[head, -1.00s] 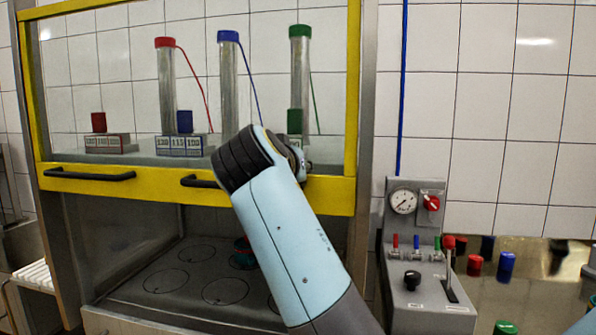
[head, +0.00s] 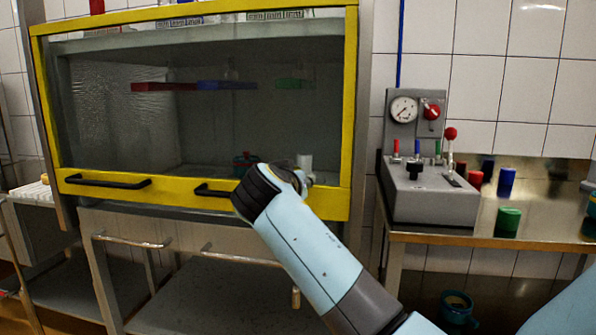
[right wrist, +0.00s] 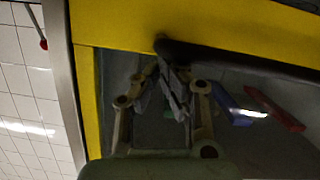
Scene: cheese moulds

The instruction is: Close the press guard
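The press guard (head: 110,202) is a yellow frame with a clear window, standing low across the press front. Its bottom bar is near the press's grey front edge; I cannot tell whether they touch. It carries two black handles, the left one (head: 107,182) and the right one (head: 212,190), which also shows in the right wrist view (right wrist: 240,60). My right gripper (right wrist: 168,68) has its fingers together at one end of the right handle, on the window side, with nothing visible between them. In the head view my wrist partly hides it. My left gripper is not seen.
A grey control box (head: 430,190) with a gauge, red knob and small levers stands on the metal table (head: 450,239) at right. Coloured cylinders, such as a green one (head: 507,222), stand beside it. Shelving is below the press.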

